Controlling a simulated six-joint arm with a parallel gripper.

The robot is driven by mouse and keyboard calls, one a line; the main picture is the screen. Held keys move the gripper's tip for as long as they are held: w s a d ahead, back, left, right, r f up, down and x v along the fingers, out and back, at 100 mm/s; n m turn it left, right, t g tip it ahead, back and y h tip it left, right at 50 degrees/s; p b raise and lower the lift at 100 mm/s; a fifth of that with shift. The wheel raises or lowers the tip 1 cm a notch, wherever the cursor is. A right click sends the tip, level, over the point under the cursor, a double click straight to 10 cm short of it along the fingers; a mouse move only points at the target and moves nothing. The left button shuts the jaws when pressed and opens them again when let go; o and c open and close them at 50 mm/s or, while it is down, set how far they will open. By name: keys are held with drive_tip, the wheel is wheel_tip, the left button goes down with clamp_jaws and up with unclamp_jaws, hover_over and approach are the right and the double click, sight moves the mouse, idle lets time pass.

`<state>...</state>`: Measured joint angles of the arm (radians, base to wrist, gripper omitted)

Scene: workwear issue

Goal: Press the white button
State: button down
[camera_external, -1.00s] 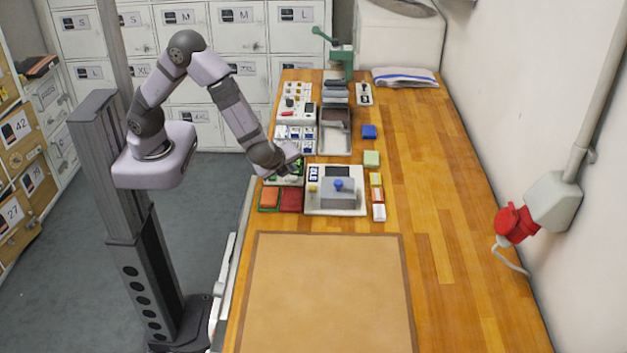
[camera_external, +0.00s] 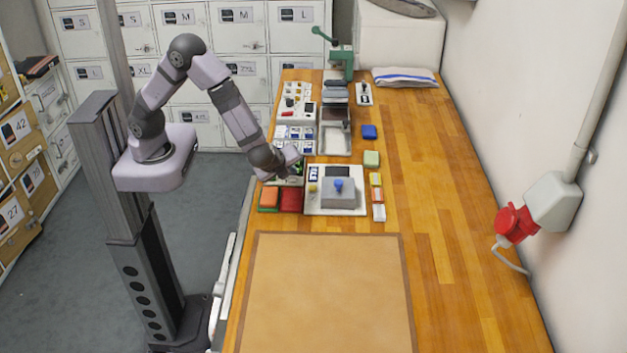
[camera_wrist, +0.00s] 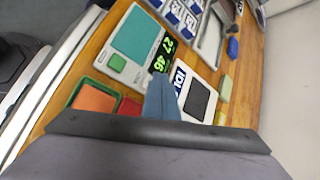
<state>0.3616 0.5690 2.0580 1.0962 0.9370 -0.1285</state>
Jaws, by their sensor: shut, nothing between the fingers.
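I cannot surely pick out a white button. A small white block (camera_external: 379,213) lies at the front end of a short row of coloured blocks, right of a grey box (camera_external: 338,196) with a blue knob (camera_external: 338,184). My gripper (camera_external: 294,157) is over the left part of the bench, behind and left of that box and apart from the white block. In the wrist view my fingers (camera_wrist: 162,93) are together and empty, in front of a white device (camera_wrist: 100,58) with a teal plate, a green button (camera_wrist: 117,62) and green digits. The white block does not show there.
Control panels (camera_external: 296,104) and a grey tray (camera_external: 335,143) stand farther back. A blue block (camera_external: 369,131) lies right of the tray. The tan mat (camera_external: 325,295) and the bench's right side are clear.

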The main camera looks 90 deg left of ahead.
drive_tip(key=shift+f+b, duration=0.45)
drive_tip(key=shift+b, duration=0.05)
idle(0.7)
drive_tip(key=shift+r, duration=0.2)
drive_tip(key=shift+r+p, duration=0.7)
wheel_tip(320, 180, up, 5)
drive_tip(key=p, duration=0.3)
drive_tip(key=shift+p, duration=0.4)
idle(0.8)
